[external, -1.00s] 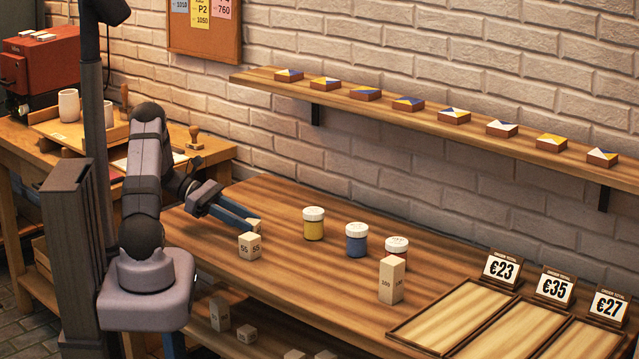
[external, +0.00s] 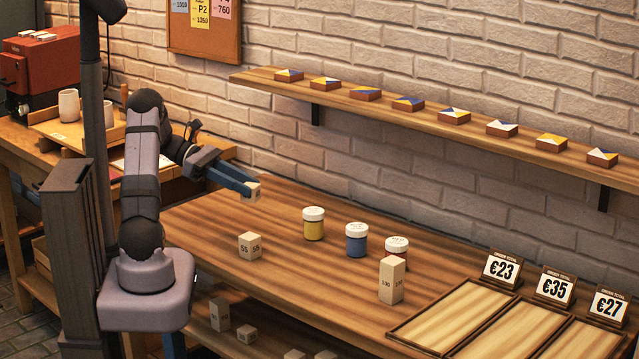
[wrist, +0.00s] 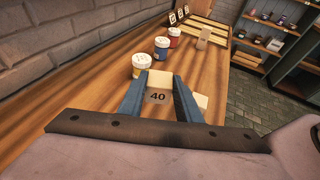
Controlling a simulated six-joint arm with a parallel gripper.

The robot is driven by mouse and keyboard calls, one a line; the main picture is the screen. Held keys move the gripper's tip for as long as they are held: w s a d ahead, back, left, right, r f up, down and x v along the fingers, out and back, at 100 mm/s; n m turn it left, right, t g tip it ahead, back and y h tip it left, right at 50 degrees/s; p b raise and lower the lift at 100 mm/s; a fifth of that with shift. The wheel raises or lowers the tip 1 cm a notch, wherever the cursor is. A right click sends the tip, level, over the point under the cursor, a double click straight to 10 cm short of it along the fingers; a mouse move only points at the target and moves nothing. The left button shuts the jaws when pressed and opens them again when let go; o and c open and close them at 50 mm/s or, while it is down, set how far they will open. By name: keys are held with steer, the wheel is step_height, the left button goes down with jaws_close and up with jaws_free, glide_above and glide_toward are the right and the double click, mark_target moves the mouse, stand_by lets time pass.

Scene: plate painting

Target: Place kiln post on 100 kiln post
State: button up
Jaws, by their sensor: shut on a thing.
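My gripper (external: 247,187) is shut on a small pale wooden kiln post (external: 254,192), lifted above the table. In the wrist view this held post (wrist: 158,96) shows the number 40 between the blue fingers. The taller 100 kiln post (external: 391,280) stands upright on the table at the right, in front of the jars, well away from my gripper. It also shows in the wrist view (wrist: 203,38), far ahead. A post marked 55 (external: 249,246) stands on the table below and in front of the gripper.
Yellow (external: 313,224), blue (external: 356,240) and red (external: 396,246) paint jars stand in a row behind the 100 post. Wooden trays (external: 435,330) with price signs lie at the right. A wall shelf (external: 430,110) holds several painted tiles.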

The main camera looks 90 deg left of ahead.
steer(key=w+d+r+m+g+h, duration=0.35)
steer(key=w+d+m+h, duration=0.25)
steer(key=w+d, duration=0.9)
steer(key=w+d+r+m+g+h+b, duration=0.1)
steer(key=w+d+r, duration=0.1)
steer(key=w+d, duration=0.35)
steer(key=w+d+r+m+g, duration=0.1)
steer(key=w+d+r+g, duration=0.15)
steer(key=d, duration=0.65)
steer(key=w+d+r+m+g+h+b, duration=0.1)
steer(key=w+d+r, duration=0.2)
steer(key=d, duration=0.5)
steer(key=w+a+n+t+y, duration=0.4)
steer(key=w+a+n+t, duration=0.1)
steer(key=w, duration=0.1)
step_height(320, 180, down, 11)
steer(key=shift+s+d+r, duration=0.15)
steer(key=shift+s+d, duration=0.1)
steer(key=shift+s, duration=0.05)
steer(key=o, duration=1.1)
